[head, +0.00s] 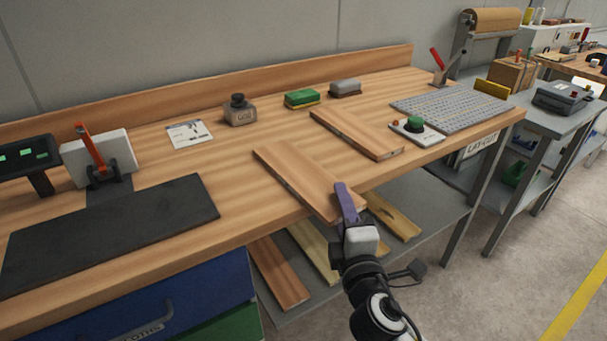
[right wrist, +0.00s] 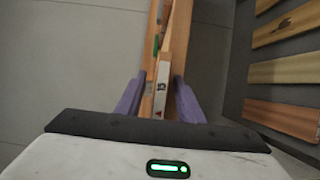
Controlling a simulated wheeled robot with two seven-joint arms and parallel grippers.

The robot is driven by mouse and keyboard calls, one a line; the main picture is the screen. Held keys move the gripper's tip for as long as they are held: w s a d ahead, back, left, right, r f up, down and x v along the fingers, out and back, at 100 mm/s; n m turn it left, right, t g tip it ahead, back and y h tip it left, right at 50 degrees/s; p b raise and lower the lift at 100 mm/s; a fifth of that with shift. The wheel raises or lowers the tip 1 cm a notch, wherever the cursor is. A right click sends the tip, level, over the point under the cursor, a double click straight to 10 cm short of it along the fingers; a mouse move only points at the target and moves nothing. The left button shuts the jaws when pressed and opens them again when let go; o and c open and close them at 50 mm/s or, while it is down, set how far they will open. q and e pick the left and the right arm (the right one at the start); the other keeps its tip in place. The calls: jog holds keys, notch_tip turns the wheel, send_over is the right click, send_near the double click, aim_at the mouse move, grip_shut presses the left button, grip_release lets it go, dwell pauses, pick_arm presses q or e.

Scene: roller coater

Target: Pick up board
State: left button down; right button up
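A flat brown wooden board (head: 296,176) lies on the workbench, its front end at the bench's front edge. A second, similar board (head: 358,134) lies on the bench farther right. My right gripper (head: 345,203), with purple fingers, is at the front end of the nearer board and hides part of that end. In the right wrist view my right gripper (right wrist: 160,98) has its fingers apart, one on each side of a pale board end with a dark mark (right wrist: 161,85). Whether either finger touches the wood is unclear. My left gripper is not in view.
The wooden workbench (head: 225,205) holds a black mat (head: 110,230), a bottle (head: 239,110), a green block (head: 302,98) and a grey perforated plate (head: 452,108). Several boards lie on the grey shelf (head: 440,200) below. Floor at the right front is clear.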

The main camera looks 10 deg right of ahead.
jog(key=shift+c, duration=0.2)
grip_shut()
